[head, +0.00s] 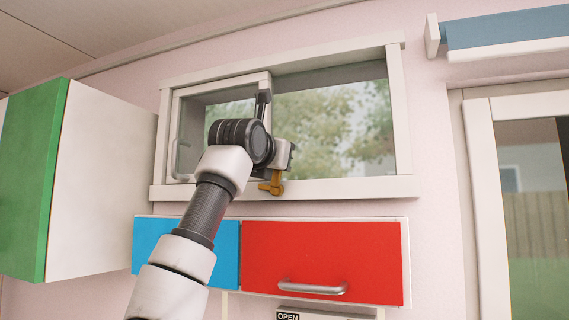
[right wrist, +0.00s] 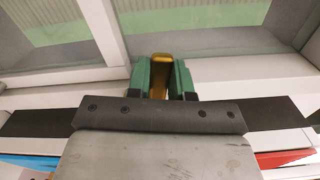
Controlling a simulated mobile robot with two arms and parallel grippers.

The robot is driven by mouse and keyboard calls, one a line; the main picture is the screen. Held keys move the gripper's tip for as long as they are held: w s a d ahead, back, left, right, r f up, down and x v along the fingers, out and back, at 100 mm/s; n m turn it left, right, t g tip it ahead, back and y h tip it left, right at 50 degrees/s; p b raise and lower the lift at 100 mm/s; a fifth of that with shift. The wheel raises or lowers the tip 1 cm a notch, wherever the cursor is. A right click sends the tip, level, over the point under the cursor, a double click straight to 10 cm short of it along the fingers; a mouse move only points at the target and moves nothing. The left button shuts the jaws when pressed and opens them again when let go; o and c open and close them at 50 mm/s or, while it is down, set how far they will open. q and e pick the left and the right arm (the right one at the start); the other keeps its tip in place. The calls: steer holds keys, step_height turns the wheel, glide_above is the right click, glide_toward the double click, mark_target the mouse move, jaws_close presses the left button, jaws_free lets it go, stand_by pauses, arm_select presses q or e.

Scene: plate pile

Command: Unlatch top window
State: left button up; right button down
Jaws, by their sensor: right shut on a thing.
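The top window (head: 395,110) is a white frame set in the pink wall, with a framed sash on its left half. A gold latch (head: 274,187) sits at the sash's lower right corner, just above the sill. My right arm reaches up in front of the window, and its gripper (right wrist: 160,88) is at the latch. In the right wrist view, its green fingers are shut on the gold latch (right wrist: 160,68), one finger on each side. Part of the latch is hidden by the gripper. My left gripper is not in view.
A blue cabinet door (head: 165,245) and a red cabinet door (head: 320,258) with a metal handle lie just below the sill. A white and green cabinet (head: 100,185) stands out at the left. A blue shelf (head: 505,30) is at upper right.

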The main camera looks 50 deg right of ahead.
steer(key=shift+w+a+f+n, duration=0.15)
steer(key=shift+w+n, duration=0.45)
steer(key=shift+n, duration=0.5)
steer(key=shift+w, duration=0.1)
steer(key=c, duration=1)
jaws_free()
steer(key=shift+a, duration=0.1)
steer(key=b+v, duration=0.4)
steer(key=v, duration=0.6)
steer(key=shift+a, duration=0.35)
